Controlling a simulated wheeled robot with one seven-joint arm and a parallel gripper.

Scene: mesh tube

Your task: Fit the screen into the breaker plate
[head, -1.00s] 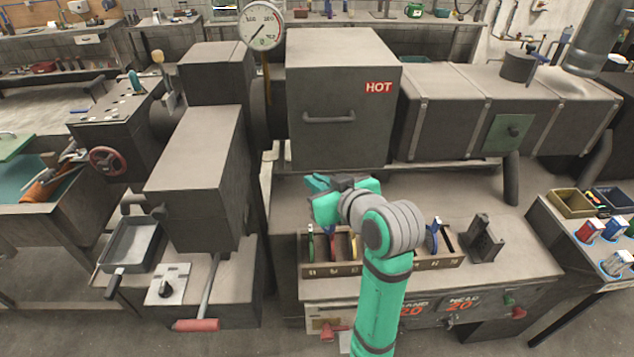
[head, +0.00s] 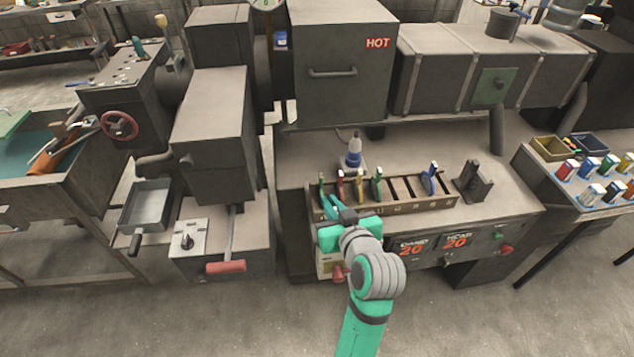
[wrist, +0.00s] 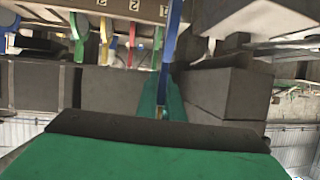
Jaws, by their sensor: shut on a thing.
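My gripper (head: 332,206) is at the front left of the slotted rack in the head view. In the wrist view its teal fingers (wrist: 163,100) are shut on a thin blue-edged screen (wrist: 173,38), seen almost edge-on. I cannot make out the held screen in the head view. Other screens stand upright in the rack (head: 420,205): a green one (head: 321,192), a red one (head: 340,187), a yellow one (head: 360,186), a second green one (head: 377,186) and, farther right, a blue one (head: 428,181). I cannot tell which part is the breaker plate.
A dark block-shaped stand (head: 476,183) sits right of the rack. A blue and white cone-topped item (head: 354,152) stands behind it. The box marked HOT (head: 345,95) rises at the back. A red-handled lever (head: 226,267) and a shallow tray (head: 148,205) are at left.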

